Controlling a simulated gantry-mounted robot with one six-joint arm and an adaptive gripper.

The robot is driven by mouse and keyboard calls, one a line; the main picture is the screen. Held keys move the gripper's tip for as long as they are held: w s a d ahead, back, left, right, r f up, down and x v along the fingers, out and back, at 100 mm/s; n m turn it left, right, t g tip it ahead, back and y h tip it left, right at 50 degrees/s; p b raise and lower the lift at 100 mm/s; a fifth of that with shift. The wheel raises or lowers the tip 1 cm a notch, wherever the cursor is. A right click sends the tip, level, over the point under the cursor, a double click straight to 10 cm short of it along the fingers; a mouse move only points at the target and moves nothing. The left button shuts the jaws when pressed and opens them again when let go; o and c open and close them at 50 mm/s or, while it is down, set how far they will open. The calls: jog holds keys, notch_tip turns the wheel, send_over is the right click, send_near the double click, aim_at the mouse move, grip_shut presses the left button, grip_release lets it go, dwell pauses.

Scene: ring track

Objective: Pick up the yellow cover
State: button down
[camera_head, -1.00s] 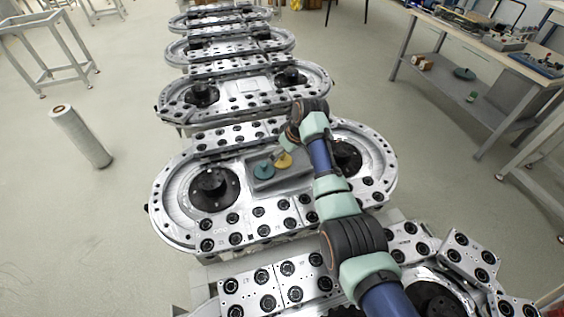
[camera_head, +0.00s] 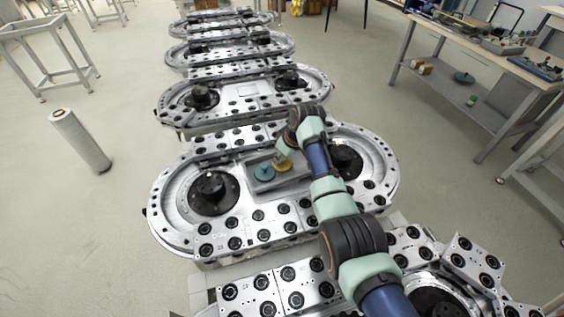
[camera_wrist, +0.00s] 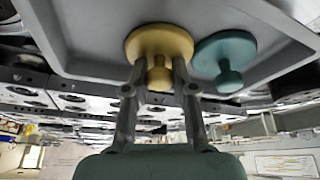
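The yellow cover (camera_head: 283,166) is a round disc with a knob, in a shallow grey tray (camera_head: 291,183) on the ring track. In the wrist view the yellow cover (camera_wrist: 158,43) shows its knob between the two fingers of my gripper (camera_wrist: 159,72). The fingers are apart, one on each side of the knob, with narrow gaps, so the gripper looks open around it. The fingertips are close to the disc; I cannot tell if they touch it. In the head view my gripper (camera_head: 281,157) is small and partly hidden by the wrist.
A teal cover (camera_head: 264,172) with a knob lies just beside the yellow one in the same tray; it also shows in the wrist view (camera_wrist: 225,55). Black hubs (camera_head: 213,188) stand at both ends of the track. The tray wall is close around the covers.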

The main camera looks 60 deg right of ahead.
jog(key=shift+s+a+f, duration=0.1)
jog(key=shift+a+f, duration=0.1)
jog(key=shift+f, duration=0.35)
notch_tip(320, 180, up, 20)
jog(key=p, duration=0.4)
jog(key=shift+r+p, duration=0.2)
jog(key=shift+p, duration=0.1)
